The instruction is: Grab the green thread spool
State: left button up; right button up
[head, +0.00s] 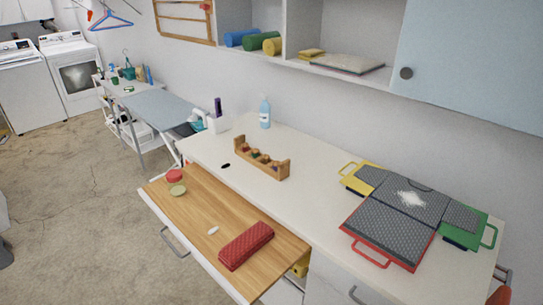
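A wooden rack (262,170) stands on the white counter, left of the middle, against open counter space. Several small coloured spools sit in it, and one looks green (263,158). They are small, so I cannot tell their colours and exact order well. Neither of my grippers shows in the head view.
A wooden-topped drawer (205,215) is pulled out in front, with a red case (246,246) and small round tins (175,176) on it. A blue bottle (265,112) stands behind the rack. Dark pads with coloured handles (395,230) lie at right. Shelves (290,60) hang above the counter.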

aim_at(255, 152)
jog(key=u, duration=1.05)
jog(key=i+u, duration=0.3)
jog(key=i, duration=4.15)
jog(key=i+z, duration=0.5)
jog(key=i+j+z, duration=0.25)
jog(key=z, duration=0.2)
jog(key=i, duration=0.1)
